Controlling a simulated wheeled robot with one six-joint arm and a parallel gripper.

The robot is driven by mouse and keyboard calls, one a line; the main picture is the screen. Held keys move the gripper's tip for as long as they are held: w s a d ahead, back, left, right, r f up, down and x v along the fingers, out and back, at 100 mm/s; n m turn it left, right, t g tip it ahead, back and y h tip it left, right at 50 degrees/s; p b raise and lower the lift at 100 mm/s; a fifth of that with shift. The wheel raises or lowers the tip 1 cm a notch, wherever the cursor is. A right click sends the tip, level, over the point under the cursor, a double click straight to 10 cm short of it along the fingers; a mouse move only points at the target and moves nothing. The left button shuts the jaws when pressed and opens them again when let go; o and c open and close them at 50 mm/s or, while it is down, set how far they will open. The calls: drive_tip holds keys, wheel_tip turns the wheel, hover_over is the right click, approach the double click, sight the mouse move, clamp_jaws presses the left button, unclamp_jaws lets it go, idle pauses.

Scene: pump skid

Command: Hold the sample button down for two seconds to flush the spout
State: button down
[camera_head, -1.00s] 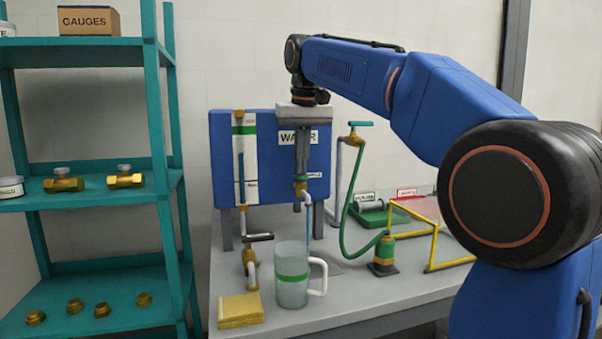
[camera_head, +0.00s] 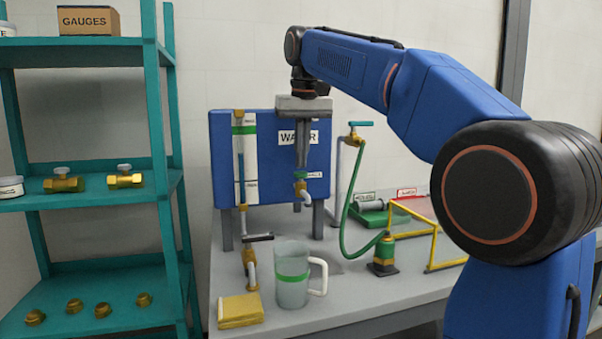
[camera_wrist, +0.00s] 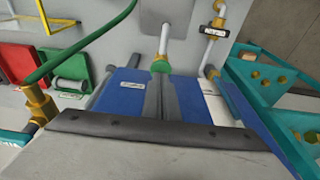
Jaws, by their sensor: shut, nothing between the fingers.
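The spout assembly is a brass valve (camera_head: 300,187) with a white, bent spout (camera_head: 308,198) on the front of the blue panel (camera_head: 265,190). A green button (camera_wrist: 160,66) tops it in the wrist view. My gripper (camera_head: 301,166) points straight down over the button, fingers together and empty. Its tips look just above the button in the head view; the small gap is hard to judge. No water stream shows below the spout. A clear jug (camera_head: 291,294) with a green band and white handle stands on the bench below the spout.
A sight gauge (camera_head: 244,160) stands left of my gripper. A green hose (camera_head: 349,205) runs from a teal-handled tap at right. A yellow cloth (camera_head: 240,311) lies by the jug. Yellow frames (camera_head: 432,255) and a teal shelf (camera_head: 158,200) flank the bench.

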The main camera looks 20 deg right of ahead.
drive_tip(key=shift+r, duration=0.1)
drive_tip(key=shift+r, duration=2.45)
drive_tip(key=shift+s, duration=0.1)
